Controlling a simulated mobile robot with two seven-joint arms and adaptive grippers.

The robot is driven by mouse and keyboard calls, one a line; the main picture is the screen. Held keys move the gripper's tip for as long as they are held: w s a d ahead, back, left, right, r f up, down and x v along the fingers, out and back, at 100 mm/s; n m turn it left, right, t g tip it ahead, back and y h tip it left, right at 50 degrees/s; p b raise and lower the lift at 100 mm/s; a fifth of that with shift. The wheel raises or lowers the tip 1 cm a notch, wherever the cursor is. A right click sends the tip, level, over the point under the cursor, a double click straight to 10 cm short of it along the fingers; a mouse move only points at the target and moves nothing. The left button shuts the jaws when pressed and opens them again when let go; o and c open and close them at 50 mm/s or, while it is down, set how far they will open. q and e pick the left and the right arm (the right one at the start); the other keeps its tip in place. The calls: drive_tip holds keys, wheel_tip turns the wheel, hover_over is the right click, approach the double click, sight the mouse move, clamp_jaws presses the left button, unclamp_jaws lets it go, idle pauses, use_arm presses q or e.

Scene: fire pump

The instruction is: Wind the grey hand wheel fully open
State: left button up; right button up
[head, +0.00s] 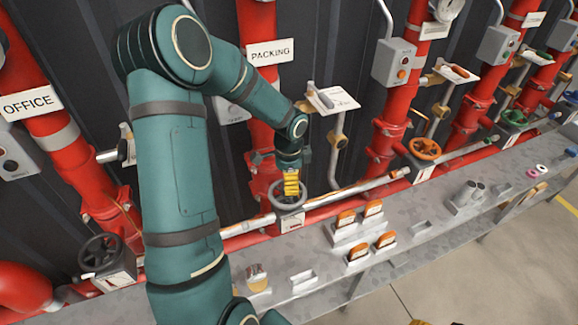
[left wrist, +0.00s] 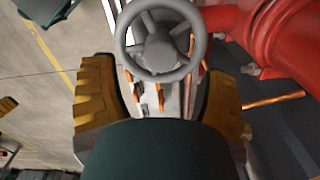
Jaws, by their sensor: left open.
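The grey hand wheel (head: 289,206) sits on the pipe below the PACKING sign in the head view. It shows whole, with spokes and hub, at the top of the left wrist view (left wrist: 160,78). My left gripper (head: 291,185) is right over the wheel in the head view and hides part of it. In the left wrist view its yellow fingers (left wrist: 160,95) are wide apart, one on each side, with the wheel seen between and beyond them. Contact with the rim cannot be told. A yellow sliver at the head view's bottom edge may be my right gripper.
A dark hand wheel (head: 100,251) is at the left, an orange one (head: 425,149) and a green one (head: 514,117) at the right. Red vertical pipes (head: 75,165) stand behind. The grey bench (head: 420,222) in front holds several orange-topped blocks.

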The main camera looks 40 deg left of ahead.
use_arm(q)
drive_tip(key=shift+f, duration=2.15)
